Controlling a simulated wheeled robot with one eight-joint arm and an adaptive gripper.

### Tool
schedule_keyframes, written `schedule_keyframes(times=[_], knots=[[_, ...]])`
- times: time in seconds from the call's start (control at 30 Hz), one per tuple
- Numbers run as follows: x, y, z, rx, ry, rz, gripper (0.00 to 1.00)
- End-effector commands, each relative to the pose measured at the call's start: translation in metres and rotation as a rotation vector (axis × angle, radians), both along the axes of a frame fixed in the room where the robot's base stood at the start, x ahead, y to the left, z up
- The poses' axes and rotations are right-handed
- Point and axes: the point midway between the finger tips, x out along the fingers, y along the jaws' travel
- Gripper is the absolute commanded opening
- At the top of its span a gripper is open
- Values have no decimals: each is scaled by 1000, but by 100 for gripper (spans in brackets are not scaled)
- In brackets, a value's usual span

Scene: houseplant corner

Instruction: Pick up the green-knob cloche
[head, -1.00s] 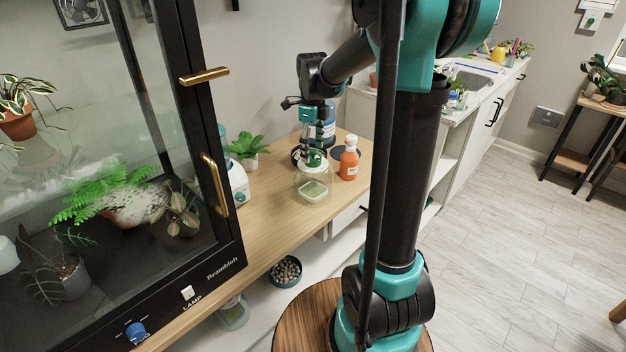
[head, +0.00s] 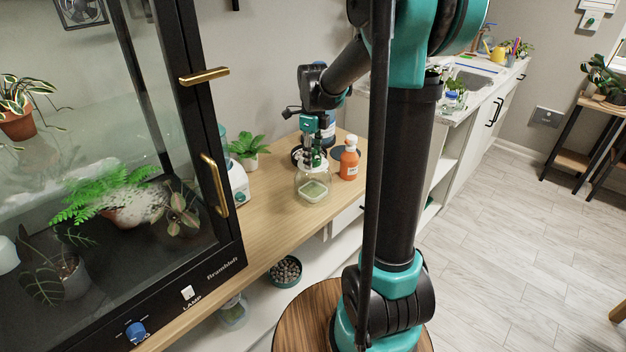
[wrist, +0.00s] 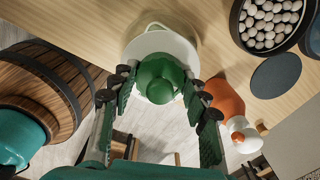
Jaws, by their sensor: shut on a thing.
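The green-knob cloche (head: 312,186) is a clear glass cover on the wooden counter, with a small square greenish thing showing through its lower part. Its green knob (wrist: 158,80) sits between my fingers in the wrist view, above a pale round top. My gripper (wrist: 160,88) is shut on the knob, with a finger at either side. In the head view my gripper (head: 312,158) comes down from above and hides most of the knob. I cannot tell any gap between the cloche and the counter.
An orange bottle with a white cap (head: 349,162) stands close at the right of the cloche. A potted plant (head: 249,147) and a white device (head: 238,184) stand at the left. A blue-labelled bottle (head: 328,128) is behind. The counter's front edge (head: 290,250) is near.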

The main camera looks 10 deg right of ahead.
Motion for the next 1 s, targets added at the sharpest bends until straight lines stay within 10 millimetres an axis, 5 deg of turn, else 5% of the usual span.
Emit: schedule_keyframes(times=[0.57, 0.77, 1.0], knots=[[0, 0, 8, 0, 0, 0, 0], [0, 0, 39, 0, 0, 0, 0], [0, 0, 97, 0, 0, 0, 0]])
